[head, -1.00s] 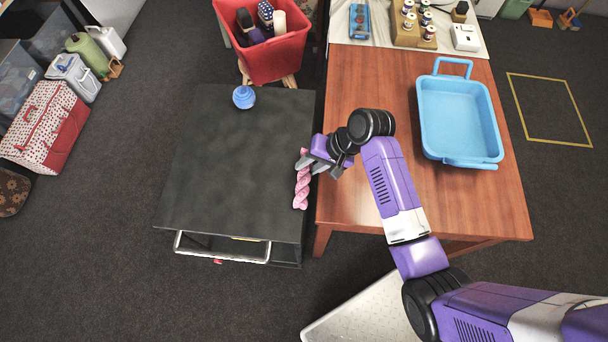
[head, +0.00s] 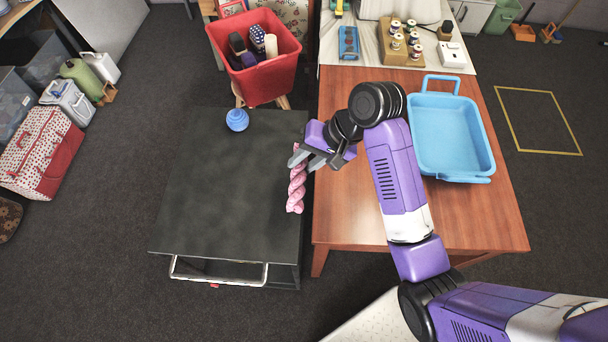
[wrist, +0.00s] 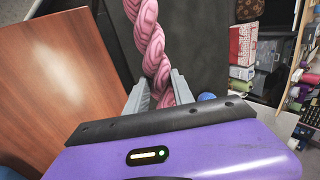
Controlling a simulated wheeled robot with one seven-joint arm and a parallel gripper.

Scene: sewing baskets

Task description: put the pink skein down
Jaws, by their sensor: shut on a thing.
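The pink skein (head: 297,184) is a twisted pink hank near the right edge of the dark table (head: 215,190) in the head view. My gripper (head: 303,160) is shut on its upper part, and the skein hangs lengthwise from the fingers. In the wrist view the skein (wrist: 150,45) runs up between the two grey fingers (wrist: 158,92). It looks held above the dark table's edge; whether its lower end touches the surface I cannot tell.
A blue ball of yarn (head: 237,120) sits at the dark table's back. A red bin (head: 270,78) stands behind it. The wooden table (head: 370,235) to the right bears a blue tray (head: 453,177) and a wooden spool rack (head: 401,48). Most of the dark tabletop is clear.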

